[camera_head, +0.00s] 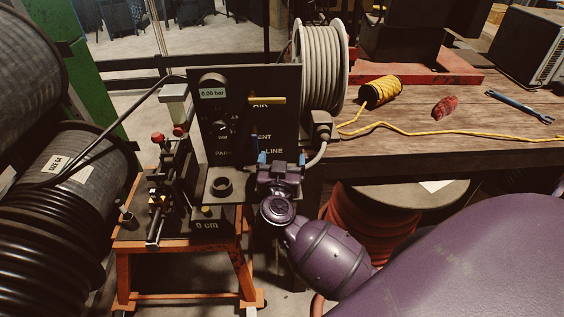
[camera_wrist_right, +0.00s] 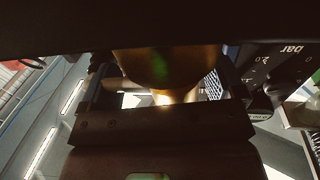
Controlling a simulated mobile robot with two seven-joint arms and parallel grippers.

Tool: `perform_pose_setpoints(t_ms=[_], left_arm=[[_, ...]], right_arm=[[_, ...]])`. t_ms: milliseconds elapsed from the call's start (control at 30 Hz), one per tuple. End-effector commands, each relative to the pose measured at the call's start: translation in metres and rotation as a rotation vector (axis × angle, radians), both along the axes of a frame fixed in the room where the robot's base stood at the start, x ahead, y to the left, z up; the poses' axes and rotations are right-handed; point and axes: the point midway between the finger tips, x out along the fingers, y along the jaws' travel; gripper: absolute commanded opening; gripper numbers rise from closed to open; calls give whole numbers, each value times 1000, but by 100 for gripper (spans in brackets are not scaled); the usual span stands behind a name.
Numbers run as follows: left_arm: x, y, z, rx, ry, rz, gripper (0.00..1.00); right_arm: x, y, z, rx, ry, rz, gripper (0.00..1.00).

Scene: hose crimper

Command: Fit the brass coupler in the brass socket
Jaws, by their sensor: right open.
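My right gripper (camera_head: 280,160) is in front of the lower right of a black panel (camera_head: 240,125), by the LINE lettering. Its blue-tipped fingers are apart. In the right wrist view a rounded brass piece (camera_wrist_right: 160,68) shows between dark gripper parts, close to the camera. I cannot tell whether it is the coupler or the socket, or whether the fingers touch it. In the head view my gripper hides the panel area behind it, and neither coupler nor socket can be made out there. My left gripper is not in view.
A clamp-like fixture (camera_head: 165,195) stands left on an orange stand (camera_head: 180,246). A hose reel (camera_head: 321,68) is close on the right, beside a wooden table (camera_head: 420,149).

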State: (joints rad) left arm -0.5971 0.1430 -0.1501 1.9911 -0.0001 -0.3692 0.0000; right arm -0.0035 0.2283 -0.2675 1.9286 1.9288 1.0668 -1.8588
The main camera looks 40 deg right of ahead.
Motion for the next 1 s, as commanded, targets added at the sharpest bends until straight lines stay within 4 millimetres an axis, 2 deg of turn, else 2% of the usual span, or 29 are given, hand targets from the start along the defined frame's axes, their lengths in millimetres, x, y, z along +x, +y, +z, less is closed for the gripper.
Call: perform_pose_setpoints(t_ms=[600, 833, 1000], left_arm=[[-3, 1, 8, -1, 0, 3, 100], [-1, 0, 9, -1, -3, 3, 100], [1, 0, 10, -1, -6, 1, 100]], right_arm=[[-79, 68, -1, 3, 3, -1, 88], [-90, 77, 0, -3, -11, 5, 88], [-92, 75, 9, -55, -139, 81, 88]])
